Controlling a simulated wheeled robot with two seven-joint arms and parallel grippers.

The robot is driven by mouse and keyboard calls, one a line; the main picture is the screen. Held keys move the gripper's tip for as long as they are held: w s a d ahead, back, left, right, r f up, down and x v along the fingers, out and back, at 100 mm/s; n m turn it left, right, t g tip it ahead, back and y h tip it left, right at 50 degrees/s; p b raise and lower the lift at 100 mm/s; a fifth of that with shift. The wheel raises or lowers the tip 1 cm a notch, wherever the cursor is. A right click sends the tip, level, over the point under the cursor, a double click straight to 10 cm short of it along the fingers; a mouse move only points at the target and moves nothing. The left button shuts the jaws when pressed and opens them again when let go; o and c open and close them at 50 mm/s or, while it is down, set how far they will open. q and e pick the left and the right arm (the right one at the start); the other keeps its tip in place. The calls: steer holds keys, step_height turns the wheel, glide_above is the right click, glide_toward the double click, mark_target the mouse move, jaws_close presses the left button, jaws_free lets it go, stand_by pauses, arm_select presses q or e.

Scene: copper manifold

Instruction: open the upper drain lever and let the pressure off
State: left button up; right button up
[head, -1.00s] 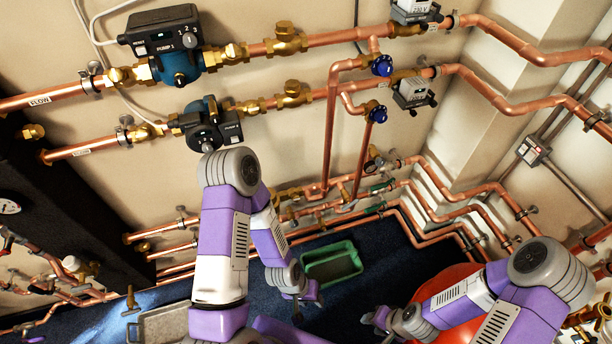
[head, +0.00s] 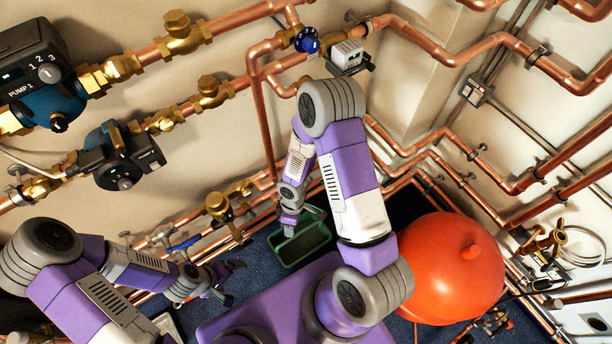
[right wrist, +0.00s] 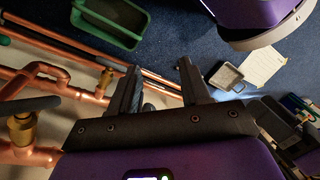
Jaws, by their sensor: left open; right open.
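My left gripper (head: 228,281) is open and empty in the head view, low over the blue floor, to the left of the green tub. A blue lever handle (head: 186,243) shows at the low pipes in the head view. In the right wrist view a dark teal lever handle (right wrist: 32,107) lies on a brass valve (right wrist: 22,130) at the left. I cannot tell which is the upper drain lever.
The green tub (head: 301,245) stands on the floor; it also shows in the right wrist view (right wrist: 112,20). A large orange-red vessel (head: 450,270) stands at right. Copper pipes (head: 450,45) line the walls. Pumps (head: 45,80) hang at left. A grey tray (right wrist: 228,77) is on the floor.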

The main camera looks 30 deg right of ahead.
steer(key=w+d+r+n+h, duration=0.2)
steer(key=w+d+n, duration=0.1)
steer(key=w+d+r+n+t+h, duration=0.1)
steer(key=w+d+r+n+h, duration=0.1)
steer(key=w+d+n, duration=0.1)
steer(key=w+d+r+n+h, duration=0.2)
steer(key=w+d+r+n, duration=0.1)
steer(key=w+d, duration=0.1)
steer(key=shift+d+t, duration=0.1)
steer(key=shift+t, duration=0.3)
steer(key=shift+w+d+f, duration=0.15)
steer(key=shift+d, duration=0.05)
steer(key=b+x, duration=0.2)
steer(key=x, duration=0.5)
steer(key=shift+d+b, duration=0.1)
steer(key=shift+b, duration=0.3)
jaws_close()
steer(key=shift+h, duration=0.3)
steer(key=h, duration=0.3)
steer(key=a+r+h, duration=0.1)
steer(key=h, duration=0.4)
steer(key=a+t+h, duration=0.1)
steer(key=h, duration=0.1)
steer(key=shift+a+r, duration=0.1)
steer(key=shift+r, duration=0.15)
steer(key=shift+h, duration=0.4)
